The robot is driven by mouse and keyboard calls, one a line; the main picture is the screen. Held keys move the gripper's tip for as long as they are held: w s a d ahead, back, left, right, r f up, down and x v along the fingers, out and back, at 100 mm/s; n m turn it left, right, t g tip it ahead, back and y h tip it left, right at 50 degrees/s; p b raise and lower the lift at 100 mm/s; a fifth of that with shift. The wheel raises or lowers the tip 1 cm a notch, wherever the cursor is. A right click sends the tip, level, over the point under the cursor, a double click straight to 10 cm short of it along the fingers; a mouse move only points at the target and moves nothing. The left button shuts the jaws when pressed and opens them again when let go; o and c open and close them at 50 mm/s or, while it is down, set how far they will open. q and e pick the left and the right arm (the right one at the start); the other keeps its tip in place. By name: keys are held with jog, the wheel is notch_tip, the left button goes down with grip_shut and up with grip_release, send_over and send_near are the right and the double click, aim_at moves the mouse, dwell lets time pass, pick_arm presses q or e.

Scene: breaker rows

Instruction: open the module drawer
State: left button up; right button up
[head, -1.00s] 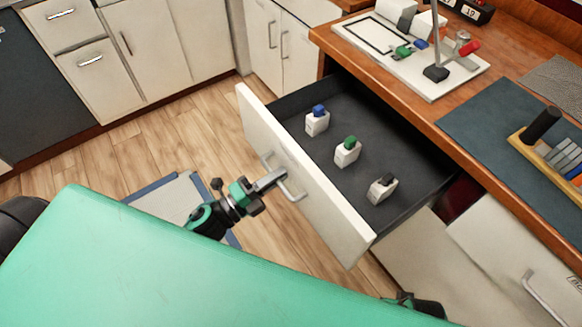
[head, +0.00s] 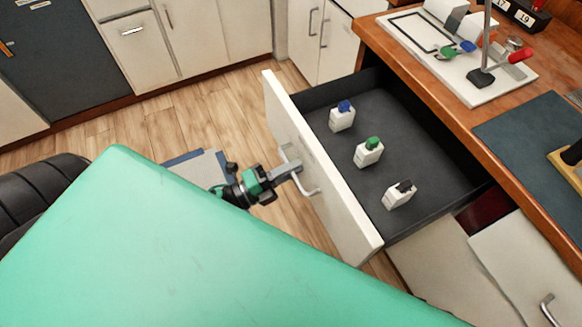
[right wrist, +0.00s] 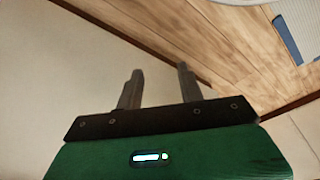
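The module drawer (head: 322,172) stands well out from under the wooden desk, with its dark inside exposed. Inside it stand three white modules: one with a blue top (head: 342,118), one with a green top (head: 368,153) and one with a black top (head: 398,196). My left gripper (head: 289,171) is at the drawer's bar handle (head: 310,188) and looks shut around it; the fingertips are partly hidden by the bar. My right gripper (right wrist: 158,88) shows in the right wrist view with its two fingers apart and nothing between them.
The desk (head: 400,60) carries a white board (head: 465,75) with small parts and a dark mat (head: 535,140). A cabinet with a handle (head: 549,308) is at the lower right. Wood floor (head: 215,100) lies open left of the drawer. A blue-edged mat (head: 190,166) lies there.

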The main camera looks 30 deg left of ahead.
pick_arm(q)
jog(key=shift+s, duration=0.1)
